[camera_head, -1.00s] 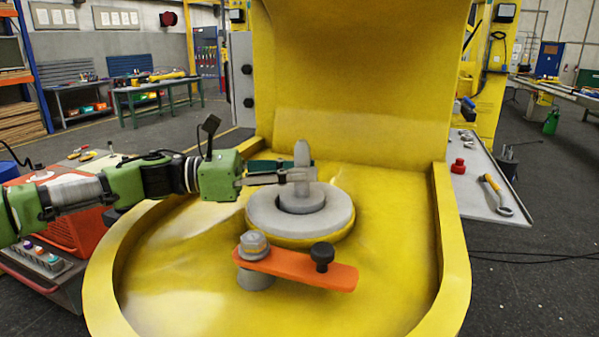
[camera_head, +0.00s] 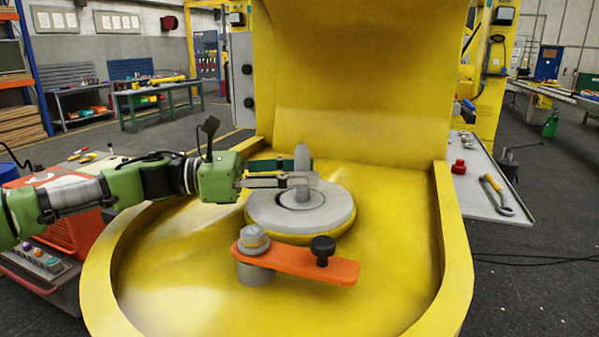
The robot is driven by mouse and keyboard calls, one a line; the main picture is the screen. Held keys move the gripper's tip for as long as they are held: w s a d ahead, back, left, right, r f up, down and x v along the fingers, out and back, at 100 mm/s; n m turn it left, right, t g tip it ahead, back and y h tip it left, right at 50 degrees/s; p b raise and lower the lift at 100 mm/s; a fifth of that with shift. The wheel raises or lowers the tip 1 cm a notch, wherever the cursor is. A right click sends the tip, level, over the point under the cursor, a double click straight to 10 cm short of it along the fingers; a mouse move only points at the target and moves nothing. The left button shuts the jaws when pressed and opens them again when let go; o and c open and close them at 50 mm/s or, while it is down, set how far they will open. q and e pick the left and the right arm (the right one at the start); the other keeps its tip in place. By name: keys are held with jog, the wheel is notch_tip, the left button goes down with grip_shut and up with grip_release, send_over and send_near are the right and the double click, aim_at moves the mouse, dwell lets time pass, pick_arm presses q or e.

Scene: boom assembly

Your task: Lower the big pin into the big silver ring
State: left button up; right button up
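The big pin (camera_head: 302,160) is grey and stands upright at the middle of the big silver ring (camera_head: 333,217). Its round lower part sits in the ring's opening, with only a thin dark gap showing at the left; how deep it reaches is hidden. The ring lies on a round yellow base in the yellow boom part. My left gripper (camera_head: 302,180) reaches in from the left. Its fingers are shut on the pin's shaft, a little above the ring. My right gripper is not in view.
An orange lever (camera_head: 300,263) with a hex bolt (camera_head: 253,240) and a black knob (camera_head: 322,247) stands in front of the ring. Yellow walls (camera_head: 455,240) rise around the boom part. A grey side tray (camera_head: 487,195) at the right holds a yellow-handled tool.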

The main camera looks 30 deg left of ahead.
pick_arm(q)
jog(key=shift+f, duration=0.3)
jog(key=v, duration=1.2)
jog(key=shift+r, duration=0.2)
dwell(0.3)
